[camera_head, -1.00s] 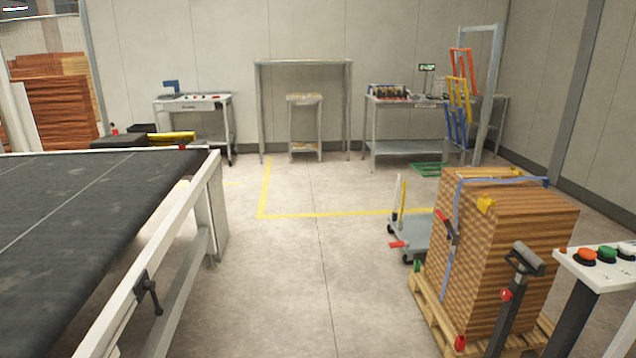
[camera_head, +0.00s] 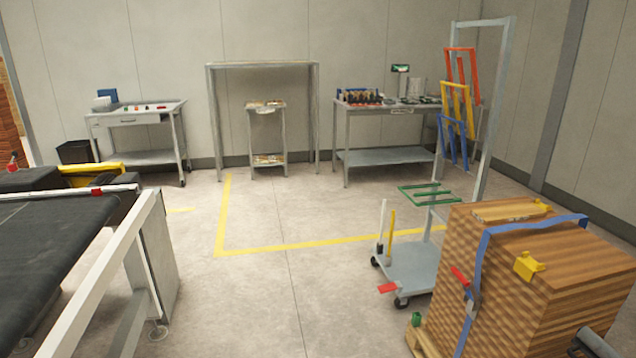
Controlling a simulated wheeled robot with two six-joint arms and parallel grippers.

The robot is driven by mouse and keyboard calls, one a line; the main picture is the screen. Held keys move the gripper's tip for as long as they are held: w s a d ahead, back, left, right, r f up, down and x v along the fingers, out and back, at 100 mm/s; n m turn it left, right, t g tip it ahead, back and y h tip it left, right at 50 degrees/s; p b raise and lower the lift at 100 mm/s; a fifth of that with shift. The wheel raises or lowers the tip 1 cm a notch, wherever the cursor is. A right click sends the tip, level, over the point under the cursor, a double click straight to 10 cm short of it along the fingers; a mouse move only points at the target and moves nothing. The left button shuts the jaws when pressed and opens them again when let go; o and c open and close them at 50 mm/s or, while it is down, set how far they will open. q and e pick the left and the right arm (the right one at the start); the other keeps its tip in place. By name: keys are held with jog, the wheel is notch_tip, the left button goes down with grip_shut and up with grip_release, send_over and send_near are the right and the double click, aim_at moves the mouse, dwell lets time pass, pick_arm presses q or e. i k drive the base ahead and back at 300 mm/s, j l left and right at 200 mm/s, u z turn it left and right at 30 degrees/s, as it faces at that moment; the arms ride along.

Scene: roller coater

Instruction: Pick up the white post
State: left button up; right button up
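A thin white post (camera_head: 382,222) stands upright at the left edge of a grey wheeled cart (camera_head: 408,268). A yellow post (camera_head: 391,230) stands right beside it. The cart also carries a tall grey frame (camera_head: 494,110) with red, yellow and blue frames hung on it. The white post is some way ahead, right of the picture's middle.
A strapped wood stack (camera_head: 540,280) on a pallet fills the lower right, close in front of the cart. A conveyor (camera_head: 50,250) with a white rail stands at the left. The floor (camera_head: 270,300) between them is clear. Work tables stand along the back wall.

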aim_at(384, 201)
jog(key=i+z, duration=0.25)
jog(key=i, duration=0.6)
jog(key=i+z, duration=0.25)
jog(key=i, duration=0.6)
